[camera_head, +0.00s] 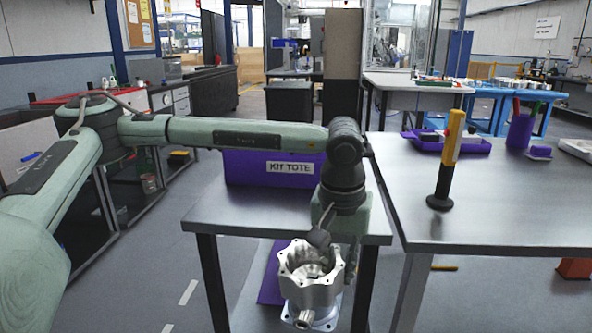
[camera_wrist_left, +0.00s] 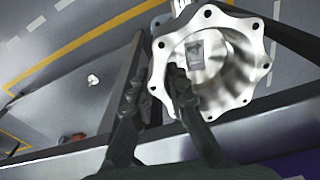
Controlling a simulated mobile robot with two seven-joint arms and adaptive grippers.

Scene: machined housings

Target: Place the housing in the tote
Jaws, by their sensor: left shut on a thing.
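The housing (camera_head: 312,285) is a silvery machined part with a scalloped, bolt-holed rim and an open bore. It hangs in front of the small table's near edge in the head view, bore facing up. It also shows large in the left wrist view (camera_wrist_left: 243,62). My left gripper (camera_head: 321,238) is shut on its rim wall, with one finger inside the bore and one outside. The purple tote (camera_head: 245,172), labelled "KIT TOTE", stands on the small table behind my left forearm, which hides its upper part. My right gripper is not in view.
The small table (camera_head: 230,212) has bare room in front of the tote. A larger table (camera_head: 500,205) on the right carries a yellow-handled tool (camera_head: 450,150) standing upright, a purple tray (camera_head: 460,146) and a purple cup (camera_head: 521,130). A purple item (camera_head: 270,285) shows low beside the housing.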

